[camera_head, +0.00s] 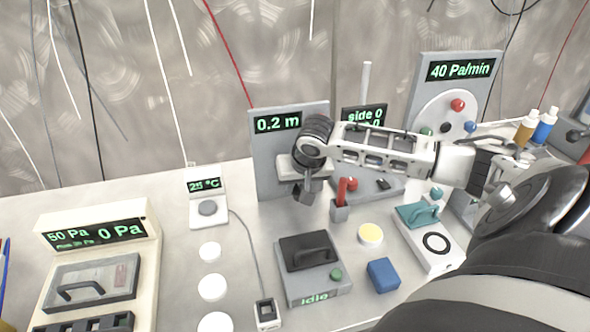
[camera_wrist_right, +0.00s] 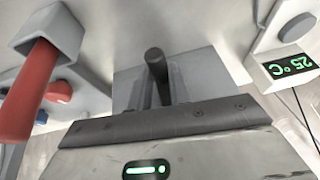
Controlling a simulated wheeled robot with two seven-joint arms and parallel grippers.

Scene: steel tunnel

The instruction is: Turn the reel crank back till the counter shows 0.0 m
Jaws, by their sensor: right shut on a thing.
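The reel unit (camera_head: 262,165) is an upright grey panel in the middle of the head view. Its counter (camera_head: 278,123) reads 0.2 m in green. My right gripper (camera_head: 306,190) is in front of the panel and hides much of the reel and crank there. In the right wrist view, the dark round crank handle (camera_wrist_right: 155,62) stands between the fingers, and the gripper is shut on it. My left gripper is out of view.
A red-handled tool stands in a grey holder (camera_head: 340,212) close right of the gripper; it also shows in the right wrist view (camera_wrist_right: 28,90). A 25 °C unit (camera_head: 207,208) is to the left. A lidded box (camera_head: 310,268) and blue block (camera_head: 383,275) are in front.

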